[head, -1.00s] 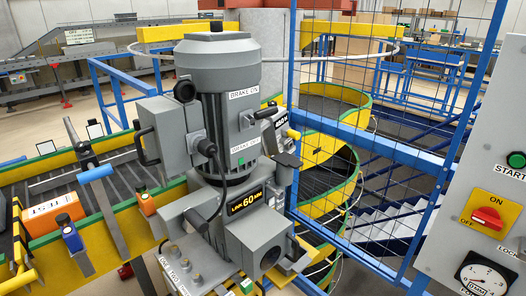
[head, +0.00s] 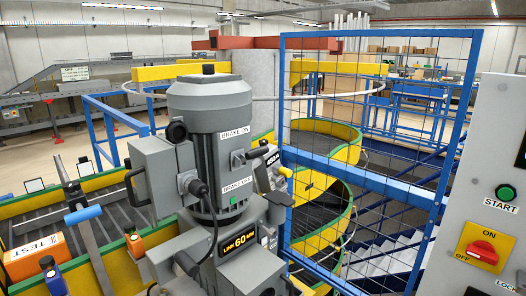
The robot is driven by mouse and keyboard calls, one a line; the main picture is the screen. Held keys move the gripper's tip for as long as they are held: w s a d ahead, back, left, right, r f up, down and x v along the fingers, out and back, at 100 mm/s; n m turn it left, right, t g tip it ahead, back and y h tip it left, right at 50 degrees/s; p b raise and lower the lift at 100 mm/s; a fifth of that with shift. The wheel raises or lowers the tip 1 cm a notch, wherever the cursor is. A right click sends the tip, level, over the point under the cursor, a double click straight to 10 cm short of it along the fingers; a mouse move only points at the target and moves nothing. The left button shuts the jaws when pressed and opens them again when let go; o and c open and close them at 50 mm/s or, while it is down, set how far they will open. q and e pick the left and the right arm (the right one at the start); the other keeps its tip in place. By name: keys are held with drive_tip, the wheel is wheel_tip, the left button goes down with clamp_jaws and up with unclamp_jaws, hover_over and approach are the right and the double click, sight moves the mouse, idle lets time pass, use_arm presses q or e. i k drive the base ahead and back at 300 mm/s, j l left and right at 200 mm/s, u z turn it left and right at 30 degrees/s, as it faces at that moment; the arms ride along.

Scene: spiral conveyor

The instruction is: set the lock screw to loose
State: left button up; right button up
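A grey motor unit (head: 208,110) stands upright in the middle of the head view, with BRAKE ON and BRAKE OFF labels. On its right side are a black lever (head: 258,152), a small label too angled to read surely, and a yellow-tipped part (head: 285,172). A grey panel (head: 480,150) at the right edge carries a label beginning LOCK (head: 506,285), cut by the frame's bottom. I cannot tell which part is the lock screw, or its setting. The lower part of the motor unit is cut off. Neither gripper shows.
The panel has a green START button (head: 507,192) and a red ON/OFF switch (head: 482,252). A blue mesh fence (head: 365,180) stands before a yellow-green spiral conveyor (head: 340,140). An orange TEST box (head: 36,256) and a blue-handled lever (head: 83,213) are at left.

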sight(264, 142)
drive_tip(key=l+z, duration=0.25)
drive_tip(key=l, duration=0.25)
drive_tip(key=i+l+z, duration=0.1)
drive_tip(key=l+z, duration=0.15)
drive_tip(key=l, duration=0.25)
drive_tip(key=i+l+z, duration=0.1)
drive_tip(key=l+z, duration=0.15)
drive_tip(key=l, duration=0.25)
